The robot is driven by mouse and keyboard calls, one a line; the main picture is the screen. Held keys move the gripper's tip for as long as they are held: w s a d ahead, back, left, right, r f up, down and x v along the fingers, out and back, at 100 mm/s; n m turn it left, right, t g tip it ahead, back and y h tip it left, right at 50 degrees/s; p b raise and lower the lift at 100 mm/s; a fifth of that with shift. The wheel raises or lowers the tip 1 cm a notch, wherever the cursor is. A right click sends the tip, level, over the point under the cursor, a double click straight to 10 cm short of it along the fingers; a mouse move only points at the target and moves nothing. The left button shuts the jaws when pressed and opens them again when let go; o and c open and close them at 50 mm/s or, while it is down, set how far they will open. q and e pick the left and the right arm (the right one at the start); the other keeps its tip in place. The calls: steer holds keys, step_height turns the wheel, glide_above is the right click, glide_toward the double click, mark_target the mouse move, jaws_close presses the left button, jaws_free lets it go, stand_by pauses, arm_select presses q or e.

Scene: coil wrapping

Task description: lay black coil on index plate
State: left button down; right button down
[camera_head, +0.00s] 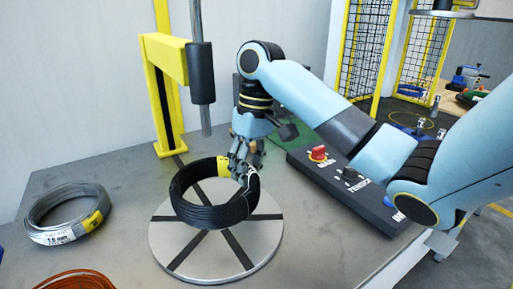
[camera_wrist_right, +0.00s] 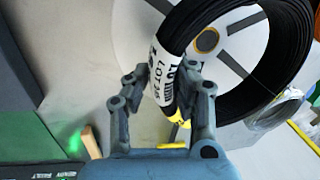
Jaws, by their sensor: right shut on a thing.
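The black coil (camera_head: 205,214) is over the round grey index plate (camera_head: 216,262) with dark radial stripes. It covers the far part of the plate; I cannot tell whether its underside touches it. My right gripper (camera_head: 246,168) comes down on the coil's far right side and is shut on it. In the right wrist view, the fingers (camera_wrist_right: 165,95) straddle the coil (camera_wrist_right: 292,45) at its white and yellow label (camera_wrist_right: 166,75). The plate (camera_wrist_right: 140,35) shows through the coil's opening. My left gripper is out of view.
A grey wire coil (camera_head: 45,222) lies left of the plate, and an orange coil (camera_head: 78,281) is at the front edge. A yellow post (camera_head: 163,60) with a hanging dark rod (camera_head: 201,75) stands behind. A control box (camera_head: 340,185) with a red knob is at the right.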

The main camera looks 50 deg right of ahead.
steer(key=shift+a+f, duration=0.2)
steer(key=shift+a, duration=0.25)
steer(key=shift+f, duration=2)
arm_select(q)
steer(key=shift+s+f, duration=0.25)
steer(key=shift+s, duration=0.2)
arm_select(e)
steer(key=c, duration=1.1)
jaws_free()
steer(key=shift+s, duration=0.15)
steer(key=shift+c, duration=0.2)
steer(key=r, duration=0.3)
steer(key=d+r, duration=0.1)
steer(key=r, duration=0.1)
steer(key=shift+d+r+p, duration=0.1)
steer(key=shift+r+p, duration=0.2)
steer(key=shift+r, duration=0.1)
arm_select(q)
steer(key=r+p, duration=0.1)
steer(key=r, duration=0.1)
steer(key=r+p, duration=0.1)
steer(key=p, duration=0.1)
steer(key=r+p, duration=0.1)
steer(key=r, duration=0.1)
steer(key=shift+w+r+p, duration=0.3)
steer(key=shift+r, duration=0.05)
arm_select(e)
step_height(320, 180, up, 6)
steer(key=shift+d, duration=0.45)
steer(key=shift+s, duration=0.15)
